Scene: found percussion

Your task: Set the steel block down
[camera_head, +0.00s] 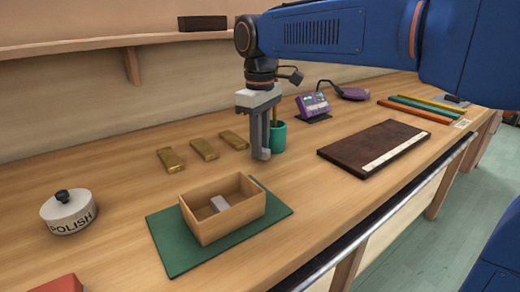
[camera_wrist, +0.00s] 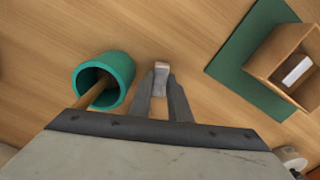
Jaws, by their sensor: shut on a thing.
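My gripper (camera_head: 263,150) is shut on a small greyish block, which I take to be the steel block (camera_wrist: 161,67); it shows between the fingertips in the wrist view. In the head view the fingers hide most of it. The gripper points down, low over the wooden bench, just left of the green cup. I cannot tell whether the block touches the bench.
A green cup (camera_wrist: 124,75) with a stick in it stands close beside my gripper. Three brass bars (camera_head: 203,150) lie to the left. An open wooden box (camera_head: 228,222) holding a pale block (camera_head: 220,203) stands on a green mat (camera_head: 172,246). A dark board (camera_head: 355,148) lies right.

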